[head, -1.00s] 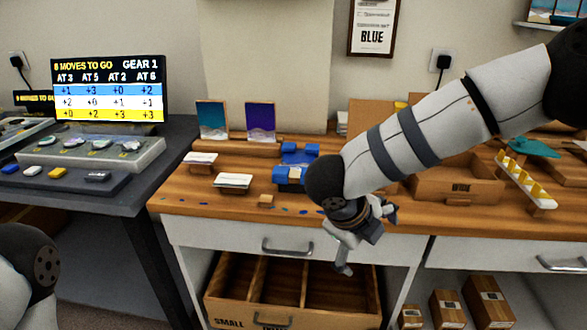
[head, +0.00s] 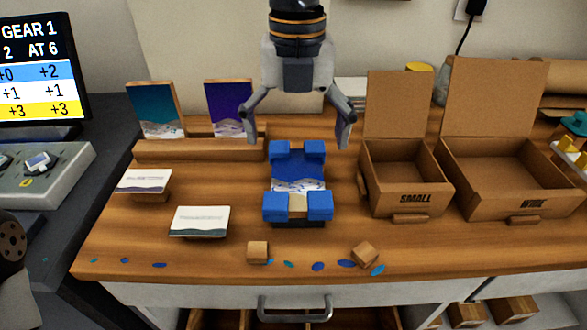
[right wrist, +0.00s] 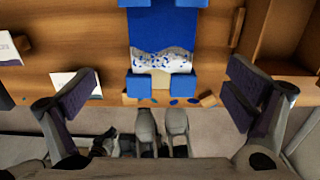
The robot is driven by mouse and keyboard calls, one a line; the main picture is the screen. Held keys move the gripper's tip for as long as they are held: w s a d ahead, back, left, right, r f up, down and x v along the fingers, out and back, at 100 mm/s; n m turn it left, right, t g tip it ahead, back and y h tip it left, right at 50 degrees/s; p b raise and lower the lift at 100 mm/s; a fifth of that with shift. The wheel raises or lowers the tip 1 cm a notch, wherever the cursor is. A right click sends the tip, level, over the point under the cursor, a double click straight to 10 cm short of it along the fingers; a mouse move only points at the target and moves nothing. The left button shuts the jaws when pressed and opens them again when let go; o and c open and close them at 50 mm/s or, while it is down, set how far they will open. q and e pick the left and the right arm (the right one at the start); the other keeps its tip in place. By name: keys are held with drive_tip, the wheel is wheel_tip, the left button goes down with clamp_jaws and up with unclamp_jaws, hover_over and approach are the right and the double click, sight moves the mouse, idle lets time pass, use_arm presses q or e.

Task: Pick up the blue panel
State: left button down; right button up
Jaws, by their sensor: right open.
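My right gripper (head: 297,132) hangs above the far end of the panel, fingers spread wide on either side, empty. Its fingers also show in the right wrist view (right wrist: 158,92), apart from the panel. My left gripper is out of view.
A teal panel (head: 156,108) and a purple panel (head: 230,107) stand in a wooden rack (head: 190,151) behind left. Two white cards lie at left. Open SMALL (head: 404,191) and WIDE (head: 510,190) boxes stand right. Small wooden blocks and blue spots lie near the front edge.

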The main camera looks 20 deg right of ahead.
sight(297, 176)
drive_tip(key=f, duration=0.8)
drive_tip(key=shift+w+d+b, duration=0.25)
drive_tip(key=shift+w+b, duration=0.1)
drive_tip(key=shift+b, duration=0.05)
drive_tip(key=shift+r, duration=0.1)
drive_tip(key=c, duration=1.1)
